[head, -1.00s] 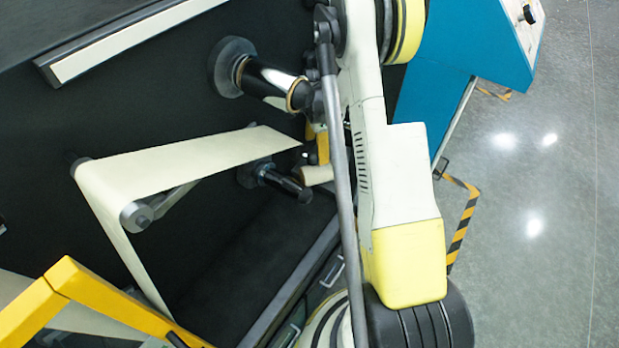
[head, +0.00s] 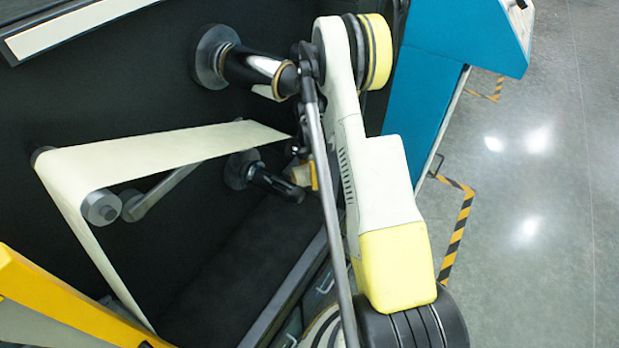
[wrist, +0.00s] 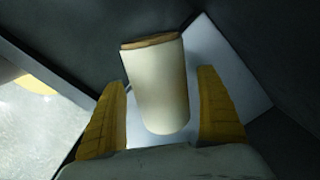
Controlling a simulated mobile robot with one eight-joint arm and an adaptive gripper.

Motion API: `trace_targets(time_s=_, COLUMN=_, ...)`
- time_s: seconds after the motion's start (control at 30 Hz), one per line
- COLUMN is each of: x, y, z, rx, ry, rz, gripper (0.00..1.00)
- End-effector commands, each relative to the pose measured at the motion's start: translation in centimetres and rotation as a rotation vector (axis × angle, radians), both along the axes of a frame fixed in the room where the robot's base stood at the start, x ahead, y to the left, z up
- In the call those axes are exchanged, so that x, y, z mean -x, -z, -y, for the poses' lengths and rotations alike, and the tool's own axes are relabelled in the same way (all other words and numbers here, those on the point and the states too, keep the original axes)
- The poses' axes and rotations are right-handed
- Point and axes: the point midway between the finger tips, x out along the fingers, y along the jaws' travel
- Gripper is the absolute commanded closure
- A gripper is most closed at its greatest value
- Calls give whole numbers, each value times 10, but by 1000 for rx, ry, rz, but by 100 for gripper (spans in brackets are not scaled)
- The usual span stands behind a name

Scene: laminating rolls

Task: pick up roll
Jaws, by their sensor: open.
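A cream-white roll (wrist: 158,88) with a brown core edge at its upper end shows in the wrist view. It stands between the two yellow fingers of my gripper (wrist: 163,80). The fingers are spread on either side of it, with a visible gap at the right finger; the left finger is nearer to the roll's side. In the head view only a small cream part of the roll (head: 300,174) shows beside a bit of yellow finger; my arm hides most of the gripper there.
Black spindles (head: 262,72) stick out of the dark machine panel near my arm, one above the other. A cream web (head: 170,150) runs over rollers to the left. A yellow bar (head: 60,305) is at lower left. A blue cabinet (head: 428,100) stands right; the floor beyond is open.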

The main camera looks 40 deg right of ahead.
Motion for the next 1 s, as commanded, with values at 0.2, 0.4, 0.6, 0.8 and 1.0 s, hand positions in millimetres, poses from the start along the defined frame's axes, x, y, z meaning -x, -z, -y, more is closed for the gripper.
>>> trace_targets(time_s=0.2, x=0, y=-2, z=0, rx=0, ry=0, rz=0, gripper=38)
trace_targets(time_s=0.4, x=0, y=-2, z=0, rx=0, ry=0, rz=0, gripper=77)
trace_targets(time_s=0.6, x=0, y=-3, z=0, rx=0, ry=0, rz=0, gripper=82)
trace_targets(time_s=0.8, x=0, y=-29, z=0, rx=0, ry=0, rz=0, gripper=82)
trace_targets(time_s=1.0, x=0, y=-73, z=0, rx=0, ry=0, rz=0, gripper=82)
